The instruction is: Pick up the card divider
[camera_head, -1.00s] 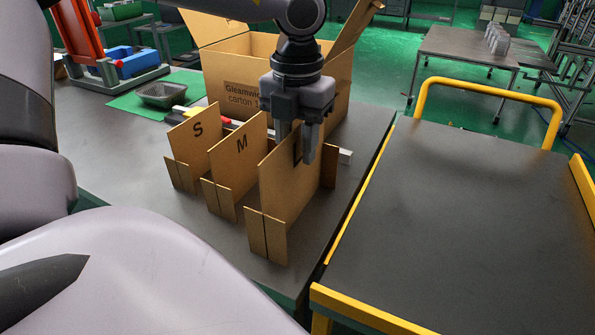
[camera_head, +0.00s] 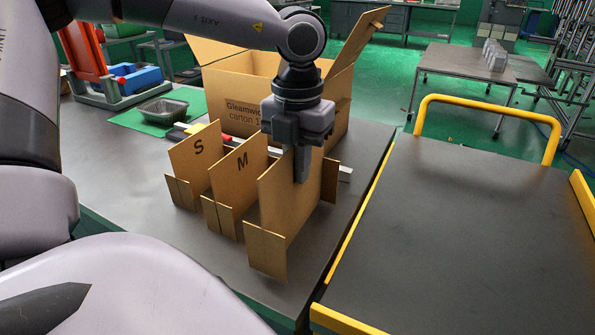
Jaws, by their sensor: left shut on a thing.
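Three brown card dividers stand in a row on the grey table (camera_head: 130,205). The small one (camera_head: 205,155) carries an S, the middle one (camera_head: 238,180) an M. The largest divider (camera_head: 275,215) stands at the right, its printed mark hidden by my gripper. My left gripper (camera_head: 302,172) points straight down and is shut on the top edge of this largest divider. The divider is upright; I cannot tell whether its bottom edge touches the table. My right gripper is not in view.
An open carton (camera_head: 225,105) stands behind the dividers. A yellow-railed cart (camera_head: 450,230) with a bare top stands right of the table.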

